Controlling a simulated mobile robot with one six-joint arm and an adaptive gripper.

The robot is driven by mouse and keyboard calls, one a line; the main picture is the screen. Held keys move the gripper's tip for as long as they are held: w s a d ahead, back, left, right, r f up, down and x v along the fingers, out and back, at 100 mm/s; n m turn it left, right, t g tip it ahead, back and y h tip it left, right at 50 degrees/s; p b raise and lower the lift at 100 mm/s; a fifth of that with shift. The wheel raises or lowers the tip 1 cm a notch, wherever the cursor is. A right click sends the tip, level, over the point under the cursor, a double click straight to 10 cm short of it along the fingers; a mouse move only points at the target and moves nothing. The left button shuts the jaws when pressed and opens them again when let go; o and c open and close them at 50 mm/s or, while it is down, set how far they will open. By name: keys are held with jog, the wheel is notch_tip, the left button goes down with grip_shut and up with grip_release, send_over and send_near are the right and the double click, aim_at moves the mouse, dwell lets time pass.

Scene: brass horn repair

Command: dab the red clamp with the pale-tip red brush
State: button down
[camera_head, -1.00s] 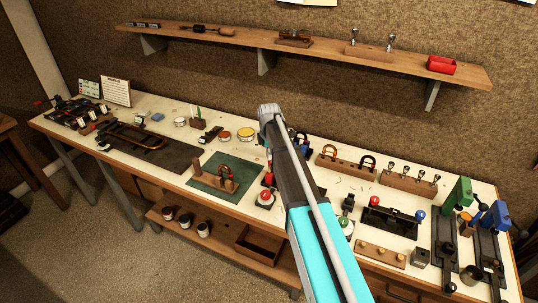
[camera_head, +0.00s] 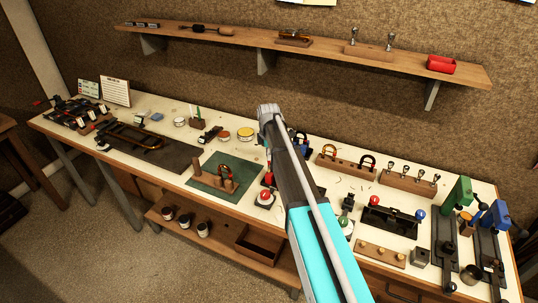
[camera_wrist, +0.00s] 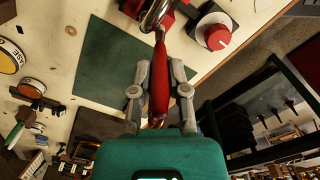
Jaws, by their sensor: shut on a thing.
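My gripper (camera_wrist: 158,88) is shut on the red handle of the brush (camera_wrist: 159,78) in the wrist view. The handle lies between the two grey fingers and runs up toward a shiny metal part at the top edge. I cannot make out the pale tip. A red body, likely the red clamp (camera_wrist: 164,23), shows behind that metal part. In the head view a red piece, likely the same clamp (camera_head: 267,180), stands on the bench, mostly hidden by my arm. I cannot tell whether brush and clamp touch.
A red knob on a pale disc (camera_wrist: 217,37) sits close to the right of the red body. The green mat (camera_head: 207,181) with a wooden stand lies left of my arm. Green (camera_head: 459,192) and blue (camera_head: 495,215) clamps stand at the bench's right end.

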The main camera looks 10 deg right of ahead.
jog(key=shift+f+b, duration=0.4)
dwell(1.8)
jog(key=shift+r, duration=0.2)
jog(key=shift+r+p, duration=3.35)
jog(key=shift+p, duration=0.2)
jog(key=shift+d, duration=0.1)
